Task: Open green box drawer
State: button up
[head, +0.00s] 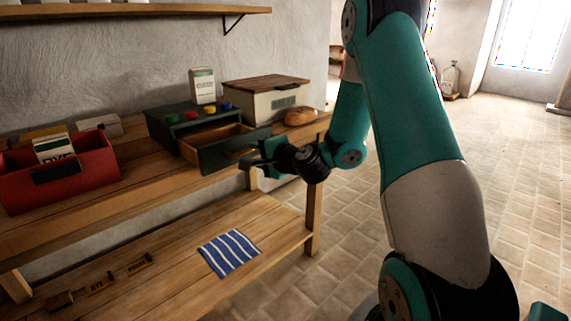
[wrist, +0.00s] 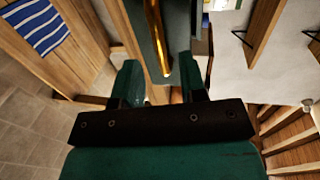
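The dark green box (head: 166,118) stands on the workbench, with several coloured knobs on top. Its drawer (head: 238,153) is pulled well out toward the front right, showing a bare wooden inside. My gripper (head: 262,165) is at the drawer's front right end. In the wrist view the two green fingers of my gripper (wrist: 158,85) are spread apart. A dark green panel with a golden strip (wrist: 155,35), which looks like the drawer front, reaches down between them. I see a gap beside it, and whether a finger touches it is unclear. The handle is mostly hidden in the head view.
A red bin (head: 95,160) sits left on the workbench. A bread box (head: 262,98) and a loaf (head: 300,116) stand to the right. A striped cloth (head: 230,252) lies on the lower shelf. The tiled floor in front and right is clear.

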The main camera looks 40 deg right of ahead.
jog(key=b+v, duration=1.1)
jog(key=v, duration=0.1)
jog(key=shift+a, duration=0.1)
